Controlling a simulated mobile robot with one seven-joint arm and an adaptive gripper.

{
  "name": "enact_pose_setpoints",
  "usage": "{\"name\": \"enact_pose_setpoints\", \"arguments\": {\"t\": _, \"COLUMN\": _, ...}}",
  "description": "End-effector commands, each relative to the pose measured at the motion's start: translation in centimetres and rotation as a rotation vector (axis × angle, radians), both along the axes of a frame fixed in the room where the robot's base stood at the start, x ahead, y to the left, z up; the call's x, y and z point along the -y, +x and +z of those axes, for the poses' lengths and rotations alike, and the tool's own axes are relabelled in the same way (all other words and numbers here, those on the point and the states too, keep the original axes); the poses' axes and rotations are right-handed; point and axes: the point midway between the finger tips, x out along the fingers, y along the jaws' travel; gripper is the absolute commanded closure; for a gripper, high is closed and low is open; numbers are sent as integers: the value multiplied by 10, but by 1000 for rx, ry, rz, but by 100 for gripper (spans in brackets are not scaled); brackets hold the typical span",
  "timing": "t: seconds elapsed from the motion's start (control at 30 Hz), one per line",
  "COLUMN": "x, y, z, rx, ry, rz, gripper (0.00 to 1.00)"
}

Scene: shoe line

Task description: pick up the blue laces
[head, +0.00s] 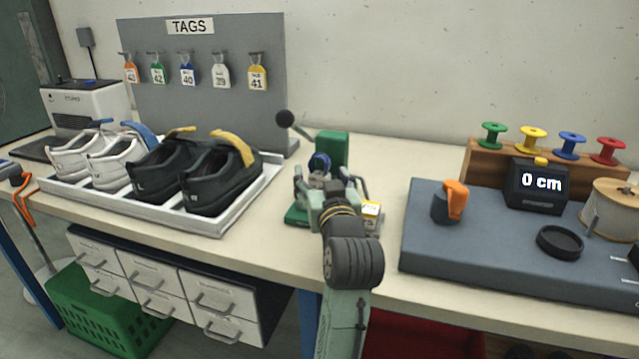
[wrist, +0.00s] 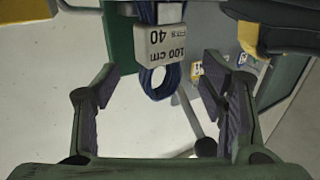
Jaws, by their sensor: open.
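The blue laces (wrist: 163,82) are a coiled bundle with a white tag (wrist: 165,45) reading "100 cm" and "40" in the wrist view. In the head view the blue laces (head: 319,163) show just beyond my gripper, in front of a green upright block. My gripper (head: 327,182) is open over the table. In the wrist view its two fingers (wrist: 158,70) stand apart, with the lower loop of the bundle between them in the picture. No finger visibly touches the laces. I cannot tell the exact depth between them.
The green upright (head: 332,149) has a black ball-ended lever (head: 284,118) beside it. A white tray (head: 215,225) with several shoes stands left, before the tag board (head: 215,100). A grey mat (head: 430,240) with a "0 cm" counter (head: 537,185) lies right.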

Motion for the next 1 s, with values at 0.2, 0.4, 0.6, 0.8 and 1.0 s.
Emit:
{"name": "enact_pose_setpoints", "arguments": {"t": 0.2, "x": -3, "y": 21, "z": 1, "rx": 1, "ry": 1, "rz": -1, "gripper": 35}}
{"name": "enact_pose_setpoints", "arguments": {"t": 0.4, "x": -3, "y": 22, "z": 0, "rx": 1, "ry": 1, "rz": -1, "gripper": 35}}
{"name": "enact_pose_setpoints", "arguments": {"t": 0.6, "x": -3, "y": 21, "z": 0, "rx": 1, "ry": 1, "rz": -1, "gripper": 47}}
{"name": "enact_pose_setpoints", "arguments": {"t": 0.8, "x": -3, "y": 21, "z": 0, "rx": 1, "ry": 1, "rz": -1, "gripper": 60}}
{"name": "enact_pose_setpoints", "arguments": {"t": 1.0, "x": -3, "y": 21, "z": 0, "rx": 1, "ry": 1, "rz": -1, "gripper": 74}}
